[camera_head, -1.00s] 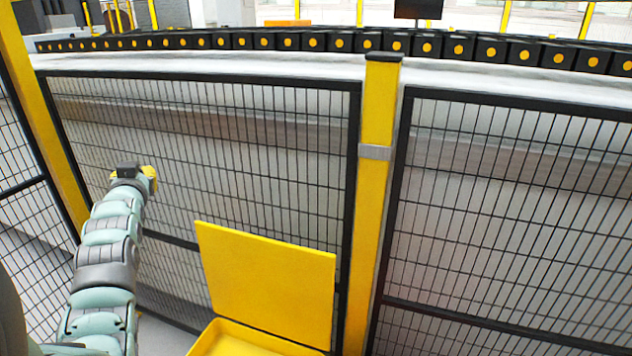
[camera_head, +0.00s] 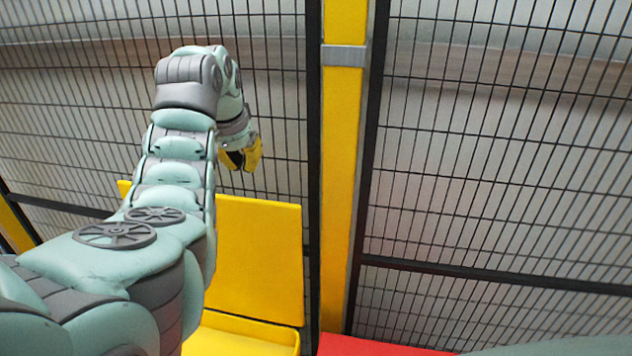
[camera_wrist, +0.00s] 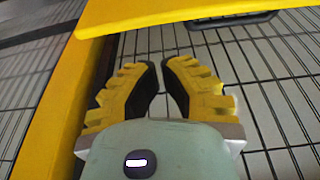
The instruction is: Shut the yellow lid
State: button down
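The yellow lid (camera_head: 262,250) stands raised, nearly upright, at the back of a yellow box (camera_head: 245,333). My arm hides the lid's left part and some of the box. My gripper (camera_head: 242,160) shows just above the lid's top edge in the head view, with its fingers pointing down. In the wrist view its two yellow fingers (camera_wrist: 158,63) have dark pads and a narrow gap between the tips, with nothing held. A yellow slab edge (camera_wrist: 190,12), which looks like the lid, crosses the top of the wrist view beyond the fingertips, apparently apart from them.
A black mesh fence (camera_head: 480,170) stands close behind the box, with a yellow post (camera_head: 343,150) to the lid's right. A red surface (camera_head: 375,346) shows at the bottom, right of the box. A dark bracket-like part (camera_wrist: 232,22) lies under the yellow slab.

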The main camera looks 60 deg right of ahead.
jog(key=shift+b+x, duration=0.65)
jog(key=shift+x, duration=4.3)
